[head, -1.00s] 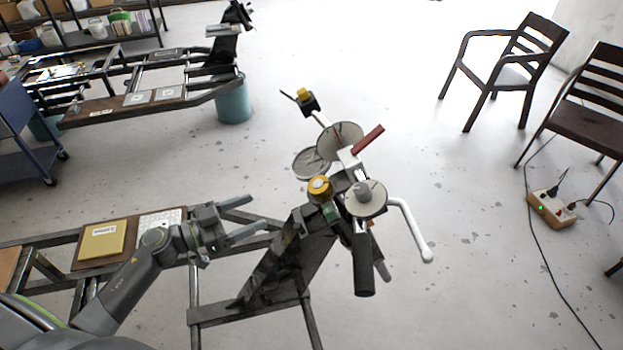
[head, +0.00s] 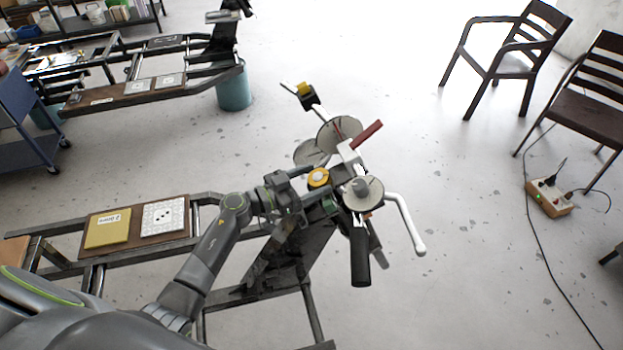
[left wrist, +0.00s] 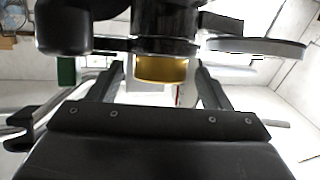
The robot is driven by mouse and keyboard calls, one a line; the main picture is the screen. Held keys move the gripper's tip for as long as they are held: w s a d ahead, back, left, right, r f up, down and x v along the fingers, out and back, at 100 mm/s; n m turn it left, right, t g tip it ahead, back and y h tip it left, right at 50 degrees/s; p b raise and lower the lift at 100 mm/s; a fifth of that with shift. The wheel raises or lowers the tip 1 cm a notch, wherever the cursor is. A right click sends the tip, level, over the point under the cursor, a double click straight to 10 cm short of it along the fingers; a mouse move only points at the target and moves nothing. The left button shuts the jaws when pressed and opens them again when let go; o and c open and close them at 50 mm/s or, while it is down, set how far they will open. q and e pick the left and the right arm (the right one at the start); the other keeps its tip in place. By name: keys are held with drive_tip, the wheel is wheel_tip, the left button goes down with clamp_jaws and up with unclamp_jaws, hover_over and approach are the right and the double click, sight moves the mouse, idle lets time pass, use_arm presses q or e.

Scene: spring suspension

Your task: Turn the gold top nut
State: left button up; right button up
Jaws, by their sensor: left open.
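The gold top nut (head: 318,178) sits on top of the suspension column, left of a round grey disc (head: 362,192) in the head view. My left gripper (head: 314,195) reaches in from the left, right at the nut, and partly covers the column below it. In the left wrist view the gold nut (left wrist: 161,69) shows between the two fingers of my left gripper (left wrist: 162,82), under a black cylinder. The fingers are open with a gap on each side of the nut. Contact is not visible. My right gripper is not in view.
A black handle (head: 360,258) and a white bent lever (head: 405,225) stick out to the right of the column. A second gold piece (head: 304,89) stands farther back. A yellow box (head: 108,228) and a white patterned plate (head: 164,218) lie on the frame.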

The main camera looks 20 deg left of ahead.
use_arm(q)
drive_tip(key=c, duration=1)
drive_tip(key=shift+w+m+g+h, duration=0.1)
drive_tip(key=shift+m+g+h, duration=0.2)
drive_tip(key=shift+m+h, duration=0.1)
drive_tip(key=m+g+h+b, duration=0.1)
drive_tip(key=m+g, duration=0.1)
drive_tip(key=shift+w+a+f+m+h+b, duration=0.2)
drive_tip(key=shift+m+h+b, duration=0.1)
drive_tip(key=shift+h+b, duration=0.1)
drive_tip(key=m+g+h+b, duration=0.1)
drive_tip(key=m+g+b, duration=0.1)
drive_tip(key=g, duration=0.1)
drive_tip(key=m+g+h+b, duration=0.1)
drive_tip(key=m+g+b, duration=0.5)
drive_tip(key=shift+w+a+h, duration=0.15)
drive_tip(key=shift+w+h, duration=0.25)
drive_tip(key=shift+w+r+m+g+b, duration=0.1)
drive_tip(key=shift+r+m+g+b, duration=0.15)
drive_tip(key=shift+m+g+b, duration=0.95)
